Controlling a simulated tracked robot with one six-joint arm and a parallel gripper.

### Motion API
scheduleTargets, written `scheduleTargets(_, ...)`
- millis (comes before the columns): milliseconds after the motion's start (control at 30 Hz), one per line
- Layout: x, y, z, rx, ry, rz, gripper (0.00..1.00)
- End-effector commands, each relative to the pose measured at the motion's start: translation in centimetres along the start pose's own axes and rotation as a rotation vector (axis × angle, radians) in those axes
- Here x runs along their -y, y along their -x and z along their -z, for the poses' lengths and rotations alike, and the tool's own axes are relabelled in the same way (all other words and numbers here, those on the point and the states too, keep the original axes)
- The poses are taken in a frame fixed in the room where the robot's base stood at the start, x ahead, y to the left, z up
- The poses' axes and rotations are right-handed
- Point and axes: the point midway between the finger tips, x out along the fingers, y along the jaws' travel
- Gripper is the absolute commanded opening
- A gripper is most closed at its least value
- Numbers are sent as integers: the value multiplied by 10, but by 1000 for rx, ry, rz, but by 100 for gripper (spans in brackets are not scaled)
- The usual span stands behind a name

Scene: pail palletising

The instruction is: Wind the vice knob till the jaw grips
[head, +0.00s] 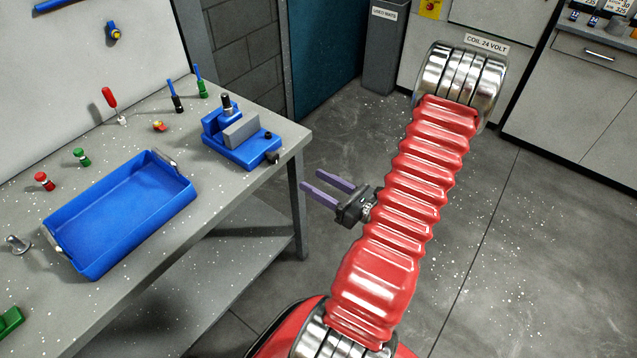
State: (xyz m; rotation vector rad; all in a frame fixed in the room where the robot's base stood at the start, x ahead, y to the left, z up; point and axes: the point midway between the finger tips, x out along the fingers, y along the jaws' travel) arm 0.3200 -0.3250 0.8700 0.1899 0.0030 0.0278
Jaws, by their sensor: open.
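A blue vice (243,138) stands near the right corner of the grey workbench. A grey block (241,130) sits in the vice between its jaws; whether the jaw touches it I cannot tell. A small dark knob (273,157) shows at the vice's front right end. My gripper (324,188) is open and empty, with two purple fingers pointing left toward the bench. It hangs off the bench's right edge, to the right of and nearer than the vice, apart from the knob. My red arm covers part of the floor behind it.
The workbench (214,222) carries a blue tray (122,212), several small tools, and red and green knobbed items left of the vice. Its edge lies between my gripper and the vice. Open floor lies to the right, with a dark grey bin (385,50) and cabinets behind.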

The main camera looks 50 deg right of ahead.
Motion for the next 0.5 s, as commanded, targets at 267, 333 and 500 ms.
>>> scheduleTargets(267, 0, 0, 0, 0, 11, 0, 39)
scheduleTargets(333, 0, 0, 0, 0, 39, 0, 36)
scheduleTargets(500, 0, -1, 2, 0, 183, 0, 36)
